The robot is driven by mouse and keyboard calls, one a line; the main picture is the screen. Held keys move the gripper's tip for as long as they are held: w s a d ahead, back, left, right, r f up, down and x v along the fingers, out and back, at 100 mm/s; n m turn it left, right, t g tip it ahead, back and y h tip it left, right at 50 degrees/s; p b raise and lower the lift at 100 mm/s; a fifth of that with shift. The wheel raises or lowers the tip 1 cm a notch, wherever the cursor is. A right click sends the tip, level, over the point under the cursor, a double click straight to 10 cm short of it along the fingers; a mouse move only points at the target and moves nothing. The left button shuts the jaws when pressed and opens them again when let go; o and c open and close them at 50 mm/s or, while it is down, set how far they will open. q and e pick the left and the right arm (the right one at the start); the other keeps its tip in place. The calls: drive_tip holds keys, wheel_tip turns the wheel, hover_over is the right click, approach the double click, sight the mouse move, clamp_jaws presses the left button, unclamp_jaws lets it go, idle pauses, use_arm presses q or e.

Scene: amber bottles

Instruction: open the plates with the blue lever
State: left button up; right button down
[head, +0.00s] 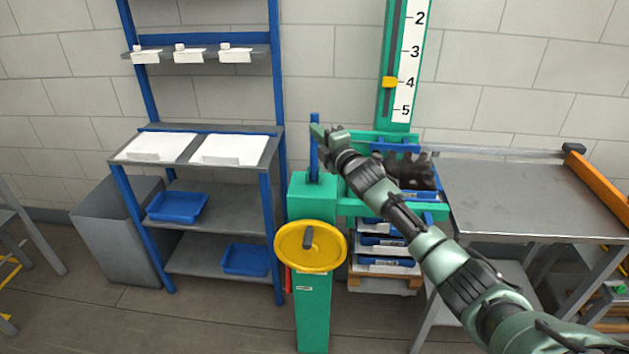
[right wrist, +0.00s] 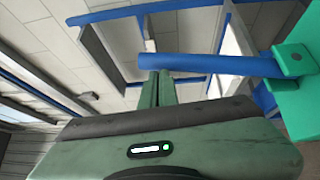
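The blue lever (head: 314,160) stands upright on top of the green post (head: 312,200). In the right wrist view the lever (right wrist: 205,64) runs across the picture from its green mount, just beyond my fingertips. My right gripper (head: 322,133) is at the lever's upper part; its two fingers (right wrist: 159,76) are together, with their tips close to the lever. I cannot tell whether they touch it. The press plates seem to be the blue-edged parts, upper (head: 396,146) and lower (head: 424,196), apart with a dark jagged lump (head: 412,170) between them; my right arm partly hides them. My left gripper is out of view.
A yellow handwheel (head: 310,247) is on the post's front. A blue shelf rack (head: 278,100) with white trays and blue bins stands left. A metal table (head: 525,195) stands right. A numbered scale (head: 404,65) with a yellow pointer rises behind.

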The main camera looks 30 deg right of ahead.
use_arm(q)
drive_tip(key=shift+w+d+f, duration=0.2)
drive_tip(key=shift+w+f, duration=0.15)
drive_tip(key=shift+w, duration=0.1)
use_arm(e)
drive_tip(key=shift+w+d+r, duration=0.45)
drive_tip(key=shift+w, duration=0.05)
